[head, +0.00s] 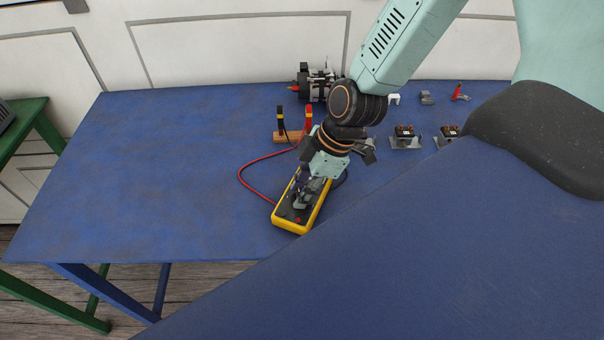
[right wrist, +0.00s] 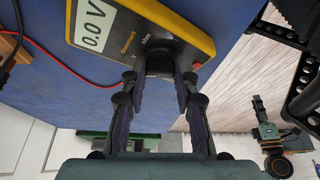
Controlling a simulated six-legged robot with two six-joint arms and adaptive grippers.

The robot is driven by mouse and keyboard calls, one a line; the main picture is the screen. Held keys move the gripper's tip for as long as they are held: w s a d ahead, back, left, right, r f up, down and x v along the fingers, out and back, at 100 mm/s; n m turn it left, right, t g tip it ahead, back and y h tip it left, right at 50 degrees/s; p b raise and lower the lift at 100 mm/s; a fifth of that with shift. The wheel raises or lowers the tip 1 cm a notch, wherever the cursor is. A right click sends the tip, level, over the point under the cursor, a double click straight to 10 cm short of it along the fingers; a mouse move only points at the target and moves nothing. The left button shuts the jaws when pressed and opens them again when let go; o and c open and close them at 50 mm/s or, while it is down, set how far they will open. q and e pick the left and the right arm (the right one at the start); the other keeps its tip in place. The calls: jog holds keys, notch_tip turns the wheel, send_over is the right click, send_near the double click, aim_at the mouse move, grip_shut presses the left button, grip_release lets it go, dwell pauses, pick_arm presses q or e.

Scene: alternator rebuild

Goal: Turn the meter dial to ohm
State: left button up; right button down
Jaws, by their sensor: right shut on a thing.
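The yellow meter (head: 288,226) lies on the blue bench in the head view. In the right wrist view the meter (right wrist: 190,28) has a display (right wrist: 93,26) reading 0.0 V and a small "ohm" label beside the dial. The dark dial (right wrist: 160,64) sits between the fingertips of my right gripper (right wrist: 160,78), which is shut on it. In the head view my right gripper (head: 307,190) reaches down over the meter and hides much of its face. My left gripper (right wrist: 259,106) shows small at the right of the right wrist view; its jaws are unclear.
A wooden block (head: 287,138) holding red and black probes stands behind the meter, with a red lead (head: 243,183) curving to the meter. An alternator part (head: 318,82) and several small parts lie along the back. The left of the blue bench (head: 150,170) is clear.

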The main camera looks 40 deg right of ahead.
jog(key=shift+s+r+m+t+p, duration=0.1)
jog(key=shift+s+m+t+p, duration=0.15)
jog(key=shift+m+p, duration=0.55)
jog(key=shift+m+t+h, duration=0.35)
jog(key=shift+m+h, duration=0.05)
jog(key=shift+m, duration=0.7)
jog(key=shift+a+m+h, duration=0.1)
jog(key=shift+m+h, duration=0.2)
jog(key=shift+m, duration=0.6)
jog(key=shift+w+m+t+h, duration=0.1)
jog(key=shift+m+t+h, duration=0.3)
jog(key=shift+m, duration=0.6)
jog(key=c, duration=1)
grip_release()
